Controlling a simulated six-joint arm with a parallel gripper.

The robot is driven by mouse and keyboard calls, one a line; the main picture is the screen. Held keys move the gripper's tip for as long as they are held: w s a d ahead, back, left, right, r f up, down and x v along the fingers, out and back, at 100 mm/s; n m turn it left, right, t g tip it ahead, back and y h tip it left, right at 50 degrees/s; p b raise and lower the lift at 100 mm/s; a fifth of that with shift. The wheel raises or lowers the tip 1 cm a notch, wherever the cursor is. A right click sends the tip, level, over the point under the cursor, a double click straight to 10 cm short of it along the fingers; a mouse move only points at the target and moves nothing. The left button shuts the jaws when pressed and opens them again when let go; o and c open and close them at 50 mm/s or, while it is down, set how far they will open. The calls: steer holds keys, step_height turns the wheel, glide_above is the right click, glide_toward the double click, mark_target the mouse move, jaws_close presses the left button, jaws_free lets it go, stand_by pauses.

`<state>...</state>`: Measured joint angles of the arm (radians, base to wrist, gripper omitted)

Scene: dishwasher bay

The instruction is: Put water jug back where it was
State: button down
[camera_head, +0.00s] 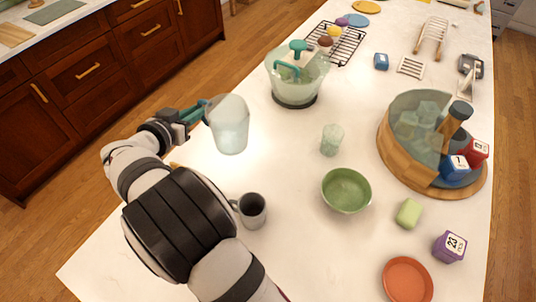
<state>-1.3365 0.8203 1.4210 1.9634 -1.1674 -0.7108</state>
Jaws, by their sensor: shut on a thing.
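The water jug (230,126) is a pale, translucent vessel at the left of the white counter. My gripper (203,113) is shut on the jug at its left side, where the handle would be. The fingers hide the grip itself. The jug looks upright or nearly so. I cannot tell whether its base touches the counter or is held a little above it.
A mug (251,210) stands near my arm. A green bowl (346,190) and a clear glass (332,140) are to the right. A teal-handled glass vessel (297,77) stands behind. A round wooden tray (397,162) with glassware is at right. Counter around the jug is bare.

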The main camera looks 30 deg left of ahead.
mark_target(237, 104)
steer(key=w+d, duration=0.2)
steer(key=w, duration=0.1)
steer(key=w+d, duration=0.2)
steer(key=w, duration=0.1)
steer(key=w+d, duration=0.2)
steer(key=w, duration=0.1)
steer(key=shift+w+d+f, duration=0.15)
steer(key=shift+d+f, duration=0.15)
steer(key=shift+d, duration=0.1)
steer(key=w+d+f, duration=0.2)
steer(key=w+d, duration=0.4)
steer(key=d, duration=0.2)
steer(key=shift+s+a+f, duration=0.55)
steer(key=shift+a+f, duration=1.2)
steer(key=shift+f, duration=0.1)
steer(key=shift+s+a+f, duration=0.6)
steer(key=shift+a+f, duration=1.2)
steer(key=shift+f, duration=0.1)
steer(key=shift+s+a+f, duration=0.55)
steer(key=shift+a+f, duration=1.2)
steer(key=shift+f, duration=0.1)
steer(key=c, duration=0.9)
jaws_free()
steer(key=shift+f, duration=0.1)
